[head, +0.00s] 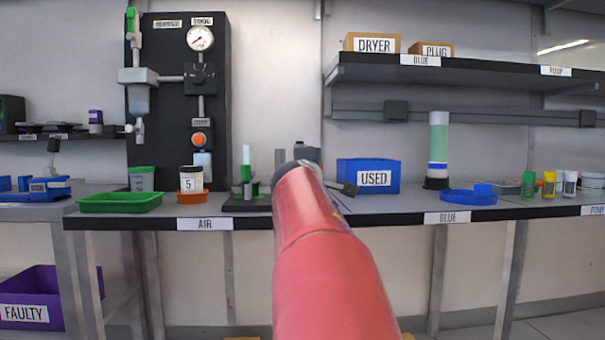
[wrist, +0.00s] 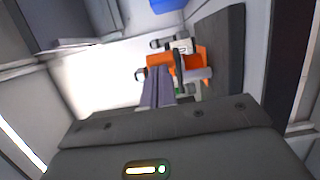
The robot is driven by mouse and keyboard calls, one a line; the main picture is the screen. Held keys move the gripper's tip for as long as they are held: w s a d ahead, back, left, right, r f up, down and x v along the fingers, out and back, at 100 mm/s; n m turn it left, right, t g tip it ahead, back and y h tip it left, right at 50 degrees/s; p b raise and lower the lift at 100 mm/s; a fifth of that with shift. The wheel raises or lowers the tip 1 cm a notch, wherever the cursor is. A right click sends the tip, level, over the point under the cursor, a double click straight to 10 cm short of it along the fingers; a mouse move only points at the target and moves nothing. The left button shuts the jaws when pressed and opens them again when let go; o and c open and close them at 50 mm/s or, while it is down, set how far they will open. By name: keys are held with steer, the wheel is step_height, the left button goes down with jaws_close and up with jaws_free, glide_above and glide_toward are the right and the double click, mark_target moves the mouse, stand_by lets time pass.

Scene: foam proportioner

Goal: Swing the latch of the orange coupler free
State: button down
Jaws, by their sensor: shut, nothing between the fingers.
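The orange coupler (wrist: 205,56) shows in the wrist view, just beyond my fingertips and mounted beside a dark grey block or plate (wrist: 222,55). A dark upright bar (wrist: 178,68), perhaps its latch, crosses the front of the orange body. A light grey cylinder (wrist: 198,74) sticks out below it. My gripper (wrist: 160,70) is shut and empty, its fingers side by side just left of the dark bar. They cover part of the coupler's left side; I cannot tell whether they touch it. In the head view my red arm hides the coupler.
A blue USED bin (head: 368,176) stands right of my arm on the bench. A stand with green parts (head: 246,172) is left of it. An orange-based jar (head: 191,180) and green tray (head: 120,202) sit further left. A blue-green cylinder (head: 438,150) stands right.

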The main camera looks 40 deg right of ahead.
steer(key=shift+s+d, duration=0.25)
steer(key=shift+d, duration=0.75)
steer(key=shift+s+d+r, duration=0.1)
steer(key=shift+d+r, duration=0.05)
steer(key=shift+d, duration=0.05)
